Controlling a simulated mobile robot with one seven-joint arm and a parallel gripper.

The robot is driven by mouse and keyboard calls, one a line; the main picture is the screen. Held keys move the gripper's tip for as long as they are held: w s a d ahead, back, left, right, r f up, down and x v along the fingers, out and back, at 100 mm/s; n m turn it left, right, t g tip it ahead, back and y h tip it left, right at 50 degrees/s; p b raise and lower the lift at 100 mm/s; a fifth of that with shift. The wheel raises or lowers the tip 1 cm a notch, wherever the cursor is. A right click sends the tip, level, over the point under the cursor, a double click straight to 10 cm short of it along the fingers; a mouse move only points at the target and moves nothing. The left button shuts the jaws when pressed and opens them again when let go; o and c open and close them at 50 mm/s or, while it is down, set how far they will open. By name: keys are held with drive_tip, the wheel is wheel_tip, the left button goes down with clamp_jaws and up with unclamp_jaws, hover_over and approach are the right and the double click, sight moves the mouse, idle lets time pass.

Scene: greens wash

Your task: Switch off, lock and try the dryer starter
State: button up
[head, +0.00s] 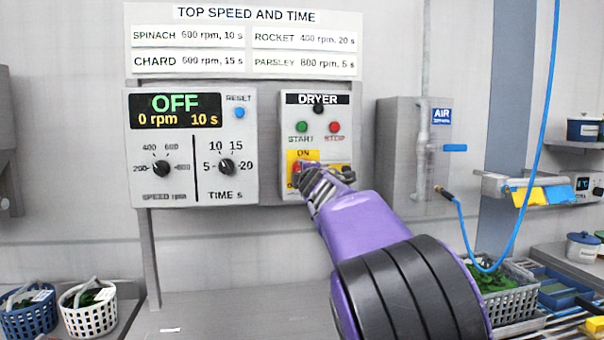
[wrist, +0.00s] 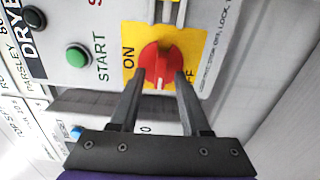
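The dryer starter box (head: 289,116) is on the wall in the head view, with a green START button (head: 302,127), a red STOP button (head: 334,127) and a yellow ON/OFF plate (head: 291,154). In the wrist view, the red rotary switch (wrist: 160,58) sits on the yellow plate (wrist: 131,32); its white mark points toward the bottom of that picture, between the ON and OFF words. My gripper (wrist: 161,76) is open, one finger at each side of the red switch. I cannot tell whether the fingers touch it. In the head view my gripper (head: 313,187) hides most of the switch.
A speed and time panel (head: 190,130) reading OFF, 0 rpm stands left of the starter. A grey air box (head: 398,140) is close on the right. A blue hose (head: 545,100) hangs further right, near yellow and blue items (head: 530,196) on a rail. Baskets stand low at both sides.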

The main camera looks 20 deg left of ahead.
drive_tip(key=v, duration=1.7)
drive_tip(key=shift+s+d, duration=0.15)
drive_tip(key=shift+d, duration=0.05)
